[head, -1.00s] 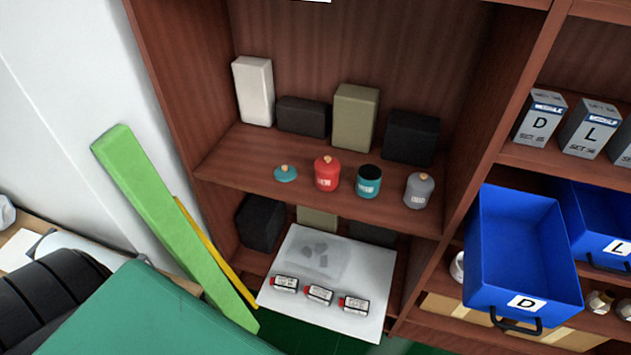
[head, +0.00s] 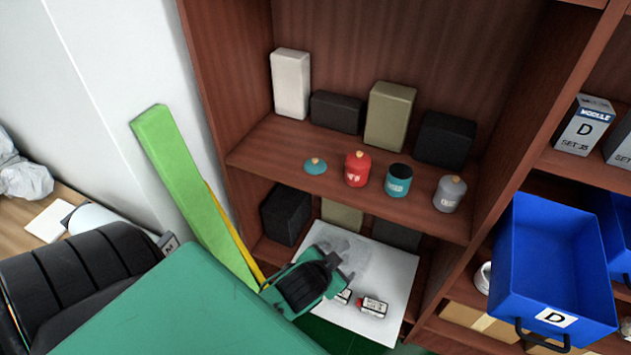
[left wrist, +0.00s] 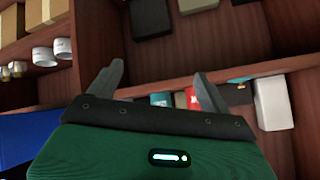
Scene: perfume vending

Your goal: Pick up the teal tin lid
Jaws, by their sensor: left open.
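The teal tin lid (head: 315,166) with its orange knob lies on the middle shelf, left of the red tin (head: 357,170). The open teal tin (head: 398,181) stands right of the red tin. My left gripper (head: 341,270) is below that shelf, in front of the white sheet, apart from the lid. In the left wrist view my left gripper (left wrist: 160,82) is open with nothing between its fingers. My right gripper is not in view.
A grey tin (head: 450,194) stands right of the teal tin. Several boxes stand behind the tins, including a white box (head: 291,84). A blue bin (head: 549,265) juts out at right. A green beam (head: 187,190) leans at left. The shelf front before the lid is clear.

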